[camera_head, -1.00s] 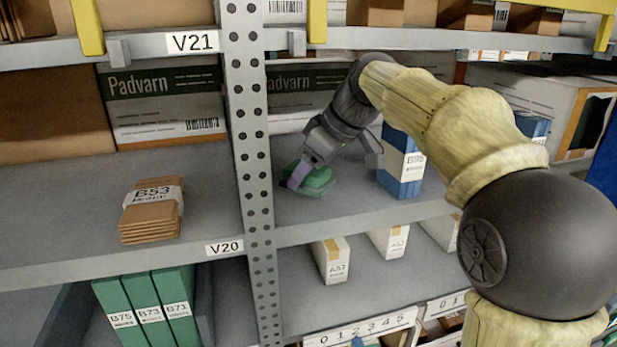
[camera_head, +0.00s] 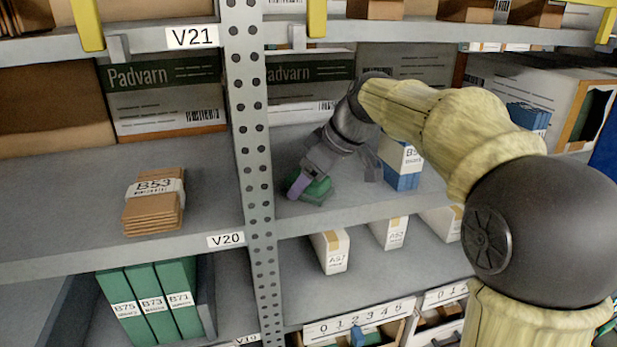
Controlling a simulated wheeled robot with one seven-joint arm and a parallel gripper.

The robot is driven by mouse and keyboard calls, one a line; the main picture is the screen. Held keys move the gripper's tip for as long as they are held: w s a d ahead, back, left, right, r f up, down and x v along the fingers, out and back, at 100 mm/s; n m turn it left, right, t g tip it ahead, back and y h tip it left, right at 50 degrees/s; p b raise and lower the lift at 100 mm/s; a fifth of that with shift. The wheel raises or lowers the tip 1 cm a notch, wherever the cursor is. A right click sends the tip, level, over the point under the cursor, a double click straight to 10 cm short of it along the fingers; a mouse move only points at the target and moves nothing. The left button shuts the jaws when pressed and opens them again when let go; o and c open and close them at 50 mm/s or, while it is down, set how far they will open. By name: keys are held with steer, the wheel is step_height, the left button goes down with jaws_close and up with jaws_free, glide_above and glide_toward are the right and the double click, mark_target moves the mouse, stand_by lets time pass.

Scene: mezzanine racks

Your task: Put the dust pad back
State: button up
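My gripper (camera_head: 303,182) reaches down over the middle shelf, right of the perforated post. A flat purple piece (camera_head: 299,185) shows at its tip; it may be the dust pad, but I cannot tell if it is held or part of a finger. A small green item (camera_head: 318,191) lies at the tip, just behind and right of the purple piece, near the shelf's front edge. They overlap in view, and I cannot tell if they touch. The finger gap is too small and hidden to read.
The perforated post (camera_head: 249,120) stands close left of my gripper. A blue-and-white box (camera_head: 402,165) stands to its right. A brown bundle marked B53 (camera_head: 153,208) lies left of the post. Padvarn cartons (camera_head: 165,100) stand behind. The shelf front (camera_head: 375,217) is clear.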

steer(key=shift+o, duration=0.9)
steer(key=shift+r, duration=0.1)
steer(key=b+v, duration=0.1)
steer(key=v, duration=1.1)
steer(key=shift+b, duration=0.4)
